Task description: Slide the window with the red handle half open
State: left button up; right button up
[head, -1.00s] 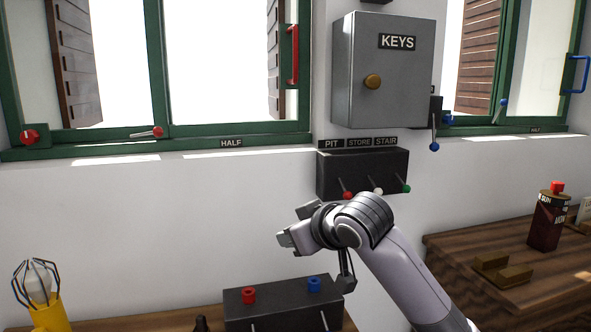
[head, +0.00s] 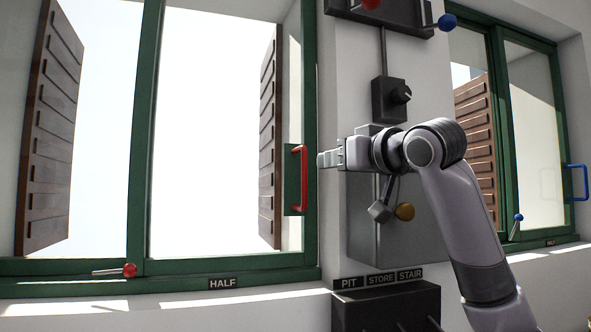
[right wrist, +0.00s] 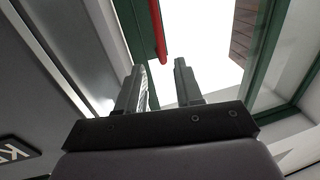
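The red handle (head: 301,180) is an upright bar on a green plate at the right side of the left window (head: 230,266). A red-knobbed lever (head: 129,270) lies along the window's lower frame, left of the HALF label (head: 222,284). My right gripper (head: 322,159) is just right of the red handle, pointing left at it. In the right wrist view its two fingers (right wrist: 157,70) stand apart with nothing between them. The red handle (right wrist: 158,30) shows beyond the fingertips, nearer the left finger; contact cannot be told. My left gripper is out of view.
A grey key box (head: 365,230) with a brass knob sits on the wall, partly behind my right arm. A black switch box (head: 385,305) is below it. A second green window with a blue handle (head: 578,182) is at the right. Wooden shutters (head: 50,130) stand outside.

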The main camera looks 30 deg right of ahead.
aim_at(306, 166)
jog(key=w+p, duration=0.3)
jog(key=w, duration=0.6)
jog(key=shift+w+d+r+p, duration=0.1)
jog(key=shift+w+d+p, duration=0.05)
jog(key=shift+w+p, duration=0.2)
jog(key=shift+w, duration=0.9)
grip_shut()
